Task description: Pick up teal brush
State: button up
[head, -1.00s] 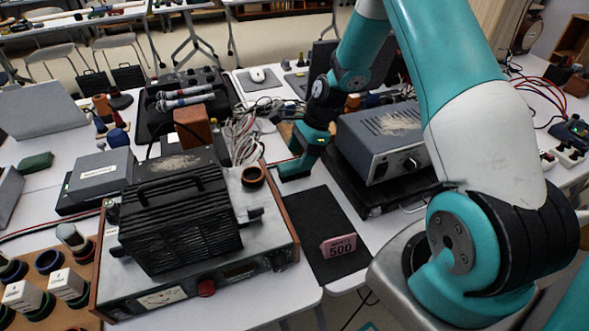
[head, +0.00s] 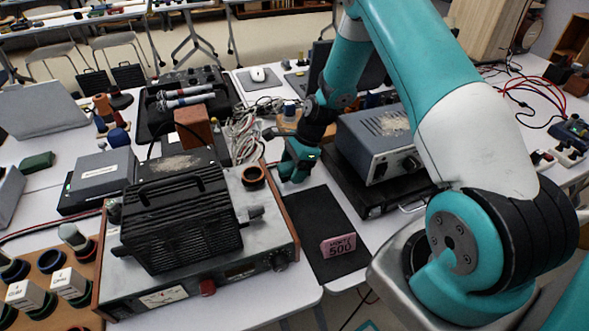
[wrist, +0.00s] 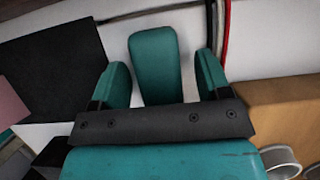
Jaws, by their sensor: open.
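The teal brush (wrist: 155,62) shows in the wrist view as a rounded teal block on the white tabletop. My gripper (wrist: 162,66) is open, with one finger on each side of the brush and a visible gap on both sides. Whether the fingers have come down to its height I cannot tell. There I cannot tell the brush apart from my teal fingers.
The metal instrument (head: 225,277) with a black ribbed box (head: 180,225) on it stands left of my gripper. A grey-blue device (head: 372,147) stands right. A dark green block (head: 37,161) lies far left.

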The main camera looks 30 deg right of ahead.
aim_at(293, 164)
dwell(0.3)
jog(key=c, duration=1)
notch_tip(293, 164, up, 20)
jog(key=shift+r, duration=0.2)
